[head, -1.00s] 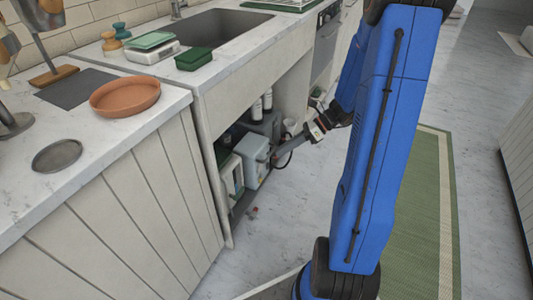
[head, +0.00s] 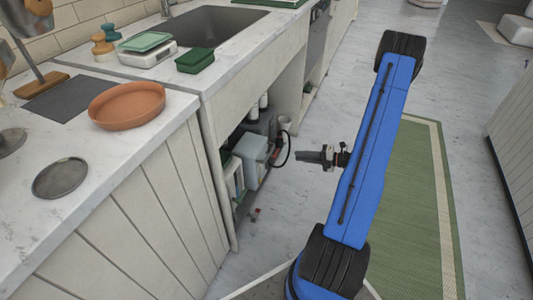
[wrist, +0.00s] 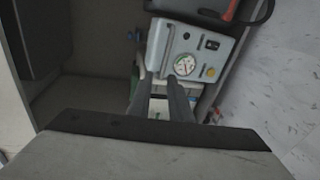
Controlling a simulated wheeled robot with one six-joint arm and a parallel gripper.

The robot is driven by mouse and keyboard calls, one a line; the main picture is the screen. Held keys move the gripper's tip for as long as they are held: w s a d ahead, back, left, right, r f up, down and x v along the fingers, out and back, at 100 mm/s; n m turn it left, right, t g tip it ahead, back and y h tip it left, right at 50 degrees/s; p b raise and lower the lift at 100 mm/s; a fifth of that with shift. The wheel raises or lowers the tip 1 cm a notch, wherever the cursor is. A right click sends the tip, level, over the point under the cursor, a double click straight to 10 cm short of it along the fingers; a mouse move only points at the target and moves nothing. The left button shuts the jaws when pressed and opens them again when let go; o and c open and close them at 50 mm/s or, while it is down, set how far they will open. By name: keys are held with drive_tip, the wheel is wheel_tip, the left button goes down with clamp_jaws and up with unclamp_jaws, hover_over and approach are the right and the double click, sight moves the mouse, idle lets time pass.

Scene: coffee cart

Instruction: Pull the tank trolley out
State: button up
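The tank trolley under the sink counter shows only in part in the head view. A grey box (head: 250,158) with a black hose (head: 287,147) sits low in the open cupboard, and I take it as part of the trolley. In the wrist view the grey box (wrist: 190,62) has a round gauge and a yellow-orange knob. Its wheels and any handle are hard to make out. My gripper (head: 312,156) is to the right of the cupboard opening, over the floor, pointing left at the box. In the wrist view a gap shows between its fingers; they hold nothing visible.
A small reddish item (head: 255,213) lies on the floor by the cabinet edge. The cabinet end panel (head: 150,215) is close on the left. The floor on the right, with a green mat (head: 415,210), is clear.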

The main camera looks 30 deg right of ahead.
drive_tip(key=f+m, duration=0.1)
drive_tip(key=f, duration=0.1)
approach(270, 152)
drive_tip(key=shift+h, duration=0.3)
drive_tip(key=x, duration=1)
drive_tip(key=shift+a+f, duration=0.2)
drive_tip(key=shift+f, duration=0.05)
clamp_jaws()
